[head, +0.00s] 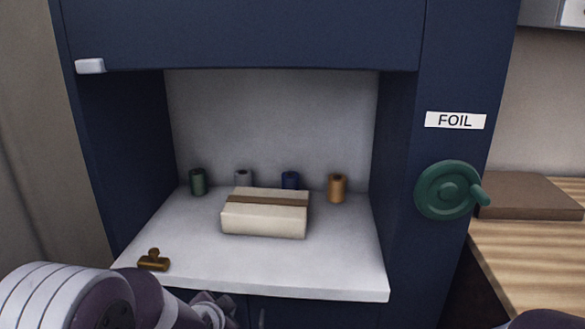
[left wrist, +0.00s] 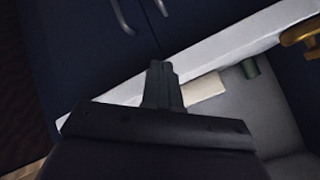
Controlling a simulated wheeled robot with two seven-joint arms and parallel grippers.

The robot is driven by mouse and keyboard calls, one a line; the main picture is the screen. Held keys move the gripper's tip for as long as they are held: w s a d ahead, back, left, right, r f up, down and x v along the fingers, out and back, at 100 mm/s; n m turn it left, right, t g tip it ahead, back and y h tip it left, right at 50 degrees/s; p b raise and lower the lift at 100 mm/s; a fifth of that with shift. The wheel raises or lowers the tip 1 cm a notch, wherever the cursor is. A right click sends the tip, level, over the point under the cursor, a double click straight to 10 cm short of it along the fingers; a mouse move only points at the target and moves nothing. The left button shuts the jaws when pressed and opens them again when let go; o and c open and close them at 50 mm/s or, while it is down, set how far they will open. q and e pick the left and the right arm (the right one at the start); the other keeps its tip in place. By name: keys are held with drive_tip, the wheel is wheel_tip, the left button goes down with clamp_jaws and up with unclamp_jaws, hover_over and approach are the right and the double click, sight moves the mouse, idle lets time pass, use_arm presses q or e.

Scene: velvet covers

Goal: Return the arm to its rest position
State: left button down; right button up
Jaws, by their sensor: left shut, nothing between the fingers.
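My left arm comes in from the lower left in the head view, and its gripper (head: 215,308) is low, in front of the shelf's front edge. In the left wrist view the gripper (left wrist: 159,68) is shut and empty, its fingers together, with the white shelf edge behind it. The fingers appear apart from the things on the shelf. At the lower right corner of the head view a dark rounded part, probably of my right arm, shows; my right gripper is not in view.
A navy cabinet (head: 240,35) has an open bay with a white shelf (head: 330,275). On it stand a cream box (head: 262,221) with a brown band, several spools and a brass stamp-like piece (head: 153,261). A green handwheel (head: 447,190) juts out under a FOIL label (head: 455,121).

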use_arm(q)
drive_tip(key=s+f+n+g, duration=0.2)
drive_tip(key=s+n+g, duration=0.2)
drive_tip(key=s, duration=0.6)
drive_tip(key=s+f+n+g, duration=0.2)
drive_tip(key=s+n+g, duration=0.3)
drive_tip(key=s, duration=0.5)
wheel_tip(320, 180, up, 24)
drive_tip(key=a+p, duration=0.1)
drive_tip(key=p, duration=2.2)
drive_tip(key=shift+w+t+p, duration=0.2)
drive_tip(key=shift+t+p, duration=0.1)
